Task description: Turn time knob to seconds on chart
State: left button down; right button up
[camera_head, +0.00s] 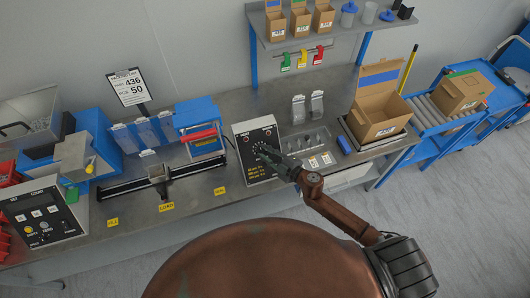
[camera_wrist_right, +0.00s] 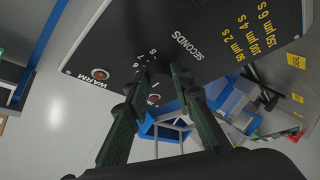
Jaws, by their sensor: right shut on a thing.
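The control box (camera_head: 256,170) stands on the bench with a black sloping panel. In the right wrist view its panel (camera_wrist_right: 215,35) reads SECONDS and WARM, with a yellow chart (camera_wrist_right: 252,37) listing 50 µm 2 s, 100 µm 4 s and 150 µm 6 s. The dark time knob (camera_wrist_right: 158,68) sits among white digits and is mostly hidden between my fingers. My right gripper (camera_head: 264,150) reaches the panel from the lower right and is shut on the knob; it also shows in the right wrist view (camera_wrist_right: 158,76). The knob's pointer direction cannot be told. My left gripper is not in view.
A sign (camera_head: 127,88) shows 436 and 50. A black rail (camera_head: 160,180) lies left of the box, beside a blue unit (camera_head: 198,122). Another panel (camera_head: 43,215) stands far left.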

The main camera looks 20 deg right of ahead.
jog(key=shift+m, duration=0.4)
grip_shut()
jog(key=o, duration=1)
grip_release()
jog(key=shift+s, duration=0.1)
jog(key=v, duration=1.2)
jog(key=shift+f, duration=0.2)
